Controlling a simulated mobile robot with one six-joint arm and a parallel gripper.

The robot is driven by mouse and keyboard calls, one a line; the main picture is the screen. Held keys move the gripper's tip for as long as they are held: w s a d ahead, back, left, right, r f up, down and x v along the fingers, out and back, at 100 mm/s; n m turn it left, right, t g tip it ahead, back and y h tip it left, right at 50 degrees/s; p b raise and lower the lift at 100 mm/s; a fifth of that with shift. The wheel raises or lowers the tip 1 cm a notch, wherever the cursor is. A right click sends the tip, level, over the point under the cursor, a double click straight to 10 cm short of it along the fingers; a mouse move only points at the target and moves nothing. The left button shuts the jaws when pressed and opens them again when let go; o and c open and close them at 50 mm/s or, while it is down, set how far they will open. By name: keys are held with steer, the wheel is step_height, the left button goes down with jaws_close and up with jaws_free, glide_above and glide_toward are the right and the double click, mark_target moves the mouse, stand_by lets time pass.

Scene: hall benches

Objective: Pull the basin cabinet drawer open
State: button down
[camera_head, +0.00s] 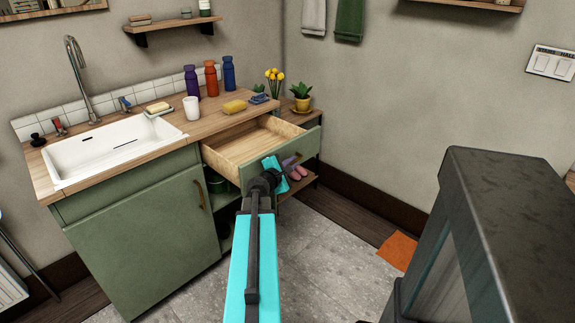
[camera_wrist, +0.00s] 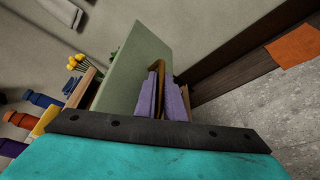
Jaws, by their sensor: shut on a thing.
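The basin cabinet (camera_head: 150,235) is green with a wooden top and a white sink (camera_head: 110,147) set in it. Its drawer (camera_head: 245,145) is pulled out, and its pale wood inside shows empty. The drawer's green front (camera_head: 308,148) also shows in the wrist view (camera_wrist: 133,72). My gripper (camera_head: 285,170) is at the drawer front, shut on its brass-coloured handle (camera_wrist: 158,88). The purple finger pads (camera_wrist: 176,100) sit at the handle in the wrist view. In the head view my gripper hides most of the handle.
Bottles (camera_head: 210,80), a white cup (camera_head: 191,108) and a yellow sponge (camera_head: 234,107) stand on the worktop. A low shelf with a potted plant (camera_head: 301,95) stands behind the drawer. A dark box-like thing (camera_head: 500,230) fills the right. Grey floor (camera_head: 330,250) is clear in front.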

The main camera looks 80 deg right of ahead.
steer(key=shift+s+d+r, duration=0.15)
steer(key=shift+s, duration=0.1)
steer(key=c, duration=2.1)
jaws_free()
steer(key=shift+w, duration=0.15)
steer(key=shift+w, duration=0.1)
steer(key=shift+v, duration=2.95)
steer(key=shift+p, duration=1.1)
steer(key=p+v, duration=0.2)
steer(key=p, duration=0.8)
steer(key=shift+a+r+p, duration=0.1)
steer(key=shift+a+p, duration=0.1)
steer(key=shift+p, duration=0.15)
